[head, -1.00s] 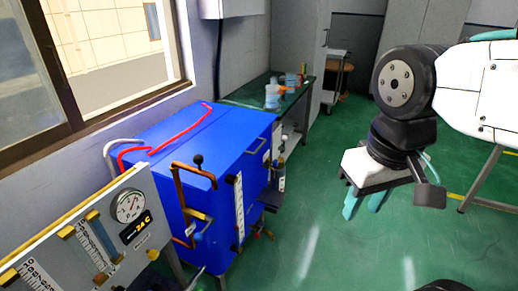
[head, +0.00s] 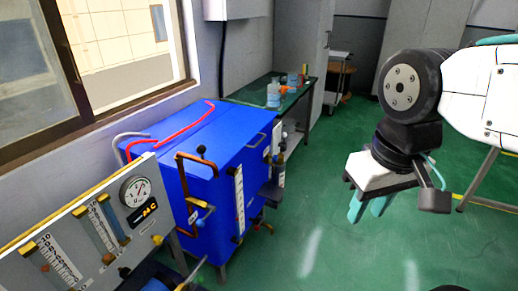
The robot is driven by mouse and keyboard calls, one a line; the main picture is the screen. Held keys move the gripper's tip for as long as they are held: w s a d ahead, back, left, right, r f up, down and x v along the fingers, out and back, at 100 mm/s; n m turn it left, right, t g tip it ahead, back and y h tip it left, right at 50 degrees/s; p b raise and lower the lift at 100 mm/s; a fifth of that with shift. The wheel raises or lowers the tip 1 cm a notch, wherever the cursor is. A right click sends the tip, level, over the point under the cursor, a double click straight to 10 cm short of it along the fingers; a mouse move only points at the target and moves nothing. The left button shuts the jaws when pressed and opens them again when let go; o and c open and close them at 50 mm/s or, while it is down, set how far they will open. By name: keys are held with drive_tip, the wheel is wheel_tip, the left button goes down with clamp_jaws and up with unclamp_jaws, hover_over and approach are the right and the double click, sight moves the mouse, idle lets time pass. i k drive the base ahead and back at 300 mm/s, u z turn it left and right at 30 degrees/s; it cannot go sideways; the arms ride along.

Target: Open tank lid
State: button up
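The blue tank (head: 205,160) is a box standing on legs left of centre in the head view. Its blue top (head: 200,130) lies flat, and the top looks closed. A small handle (head: 257,140) sits near the upper edge of the right part of the front. A red hose (head: 180,130) runs across the top. My gripper (head: 368,210) hangs to the right of the tank, well apart from it, with its teal fingers pointing down. The fingers show a gap between them and hold nothing.
A panel with a round gauge (head: 136,191) and flow tubes stands at the front left, close to the tank. Copper pipes (head: 183,178) and a white scale (head: 239,200) are on the tank's front. A green bench (head: 268,97) stands behind. Green floor (head: 320,220) is clear between tank and gripper.

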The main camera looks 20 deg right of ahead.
sight(224, 138)
drive_tip(key=u, duration=0.3)
drive_tip(key=i, duration=0.95)
drive_tip(key=z, duration=0.5)
